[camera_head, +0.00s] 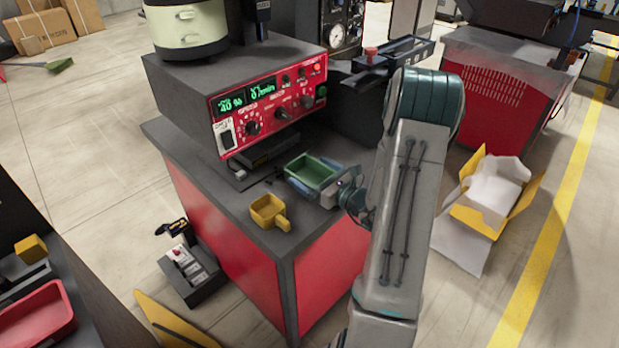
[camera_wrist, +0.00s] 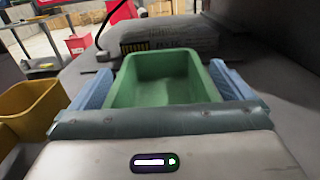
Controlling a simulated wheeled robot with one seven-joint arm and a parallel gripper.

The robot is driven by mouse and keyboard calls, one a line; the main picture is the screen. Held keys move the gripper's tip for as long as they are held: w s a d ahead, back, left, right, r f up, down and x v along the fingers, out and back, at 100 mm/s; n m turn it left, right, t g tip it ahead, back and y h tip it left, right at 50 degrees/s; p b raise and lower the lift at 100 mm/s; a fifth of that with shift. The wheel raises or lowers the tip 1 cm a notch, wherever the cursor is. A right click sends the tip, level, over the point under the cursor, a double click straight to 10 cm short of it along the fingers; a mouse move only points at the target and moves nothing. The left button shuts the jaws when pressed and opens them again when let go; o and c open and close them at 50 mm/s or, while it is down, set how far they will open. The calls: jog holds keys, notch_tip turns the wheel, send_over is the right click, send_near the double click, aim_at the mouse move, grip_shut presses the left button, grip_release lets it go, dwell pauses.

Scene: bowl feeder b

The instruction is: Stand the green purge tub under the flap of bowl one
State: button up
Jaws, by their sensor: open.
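The green purge tub (camera_head: 318,166) stands upright and looks empty on the dark bench top (camera_head: 215,172), in front of the red control panel. My gripper (camera_head: 313,175) is low at the bench, with its blue fingers on either side of the tub. In the wrist view the tub (camera_wrist: 160,66) sits between the open fingers (camera_wrist: 163,90); I cannot tell whether they touch its walls. A cream round bowl (camera_head: 188,25) stands on the control box at the top left. I cannot make out its flap or which bowl number it is.
A yellow scoop (camera_head: 266,211) lies on the bench left of the tub, close to my gripper. The red-fronted control box (camera_head: 262,105) rises behind the tub. A dark low block (camera_head: 268,151) is at its foot. The bench's front corner is bare.

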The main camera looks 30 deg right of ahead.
jog(key=shift+w, duration=0.1)
jog(key=c, duration=1.2)
jog(key=shift+o, duration=0.2)
jog(key=shift+r, duration=0.1)
